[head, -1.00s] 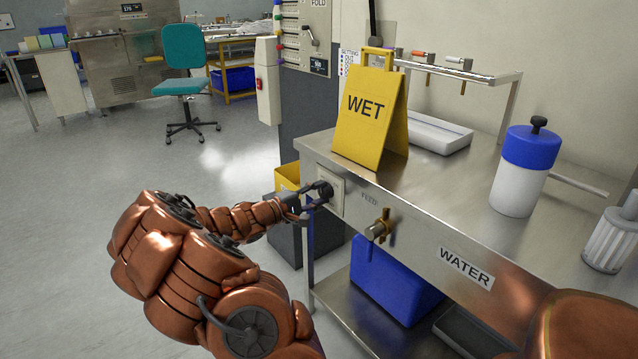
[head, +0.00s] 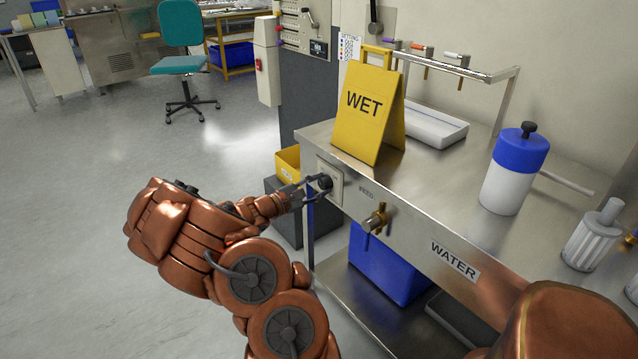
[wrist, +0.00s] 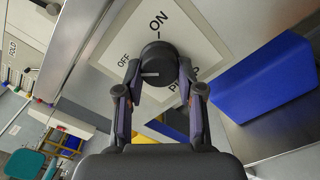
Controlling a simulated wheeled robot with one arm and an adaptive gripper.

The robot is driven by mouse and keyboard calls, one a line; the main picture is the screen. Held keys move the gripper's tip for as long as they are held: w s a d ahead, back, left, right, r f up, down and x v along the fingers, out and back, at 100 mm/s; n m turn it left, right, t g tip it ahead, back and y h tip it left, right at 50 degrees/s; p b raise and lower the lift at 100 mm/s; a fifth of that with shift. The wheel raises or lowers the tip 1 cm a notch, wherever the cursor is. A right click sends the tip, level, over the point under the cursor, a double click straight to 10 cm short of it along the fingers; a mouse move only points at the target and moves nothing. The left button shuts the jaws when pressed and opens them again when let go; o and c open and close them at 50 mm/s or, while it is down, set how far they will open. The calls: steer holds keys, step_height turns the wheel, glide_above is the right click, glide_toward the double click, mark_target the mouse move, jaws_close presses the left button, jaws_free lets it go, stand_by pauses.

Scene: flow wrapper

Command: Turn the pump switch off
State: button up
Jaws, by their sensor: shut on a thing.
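The pump switch is a round dark knob (head: 325,182) on a pale plate (head: 336,192) at the left end of the steel bench's front. In the wrist view the knob (wrist: 158,62) sits between my fingers, and the plate (wrist: 108,50) carries OFF, ON and a partly hidden PUMP label. The white line on the knob lies toward the picture's left, on the OFF side and away from the ON mark. My gripper (wrist: 160,90) is shut on the knob, one finger on each side. In the head view my gripper (head: 312,187) reaches it from the left.
A brass valve (head: 375,220) sticks out of the bench front right of the switch. A yellow WET sign (head: 368,110) stands above on the bench top.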

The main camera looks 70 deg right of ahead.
steer(key=shift+f, duration=0.2)
steer(key=o, duration=1.1)
steer(key=shift+r, duration=0.1)
steer(key=shift+o, duration=0.2)
steer(key=shift+a, duration=0.1)
steer(key=v, duration=1.2)
